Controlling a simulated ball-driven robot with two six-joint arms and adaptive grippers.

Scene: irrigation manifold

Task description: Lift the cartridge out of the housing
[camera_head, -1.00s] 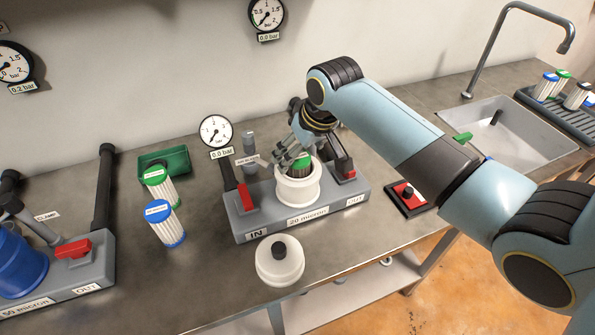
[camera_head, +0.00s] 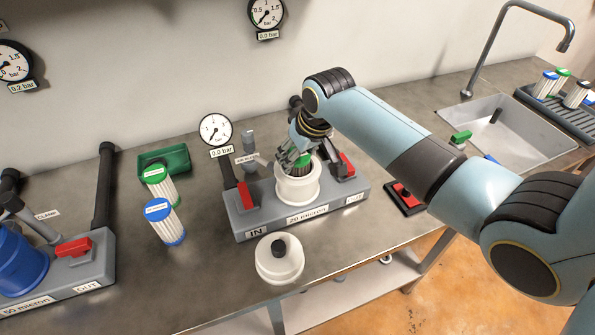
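The white housing (camera_head: 298,188) stands open on the grey 20 micron manifold base (camera_head: 262,222). A cartridge with a green top (camera_head: 302,165) sits inside it, with only its upper end showing above the rim. My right gripper (camera_head: 294,158) is over the housing's mouth, at the left side of the cartridge's top. Its fingers overlap the cartridge in the view, and I cannot tell whether they grip it. The housing's white lid (camera_head: 279,260) with a black knob lies on the bench in front of the base. My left gripper is not in view.
Red valve handles (camera_head: 247,195) flank the housing, with a gauge (camera_head: 216,131) behind. A green-capped cartridge (camera_head: 158,184), a blue-capped cartridge (camera_head: 163,222) and a green tray (camera_head: 172,160) stand left. A sink (camera_head: 512,130) and rack (camera_head: 565,110) are right.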

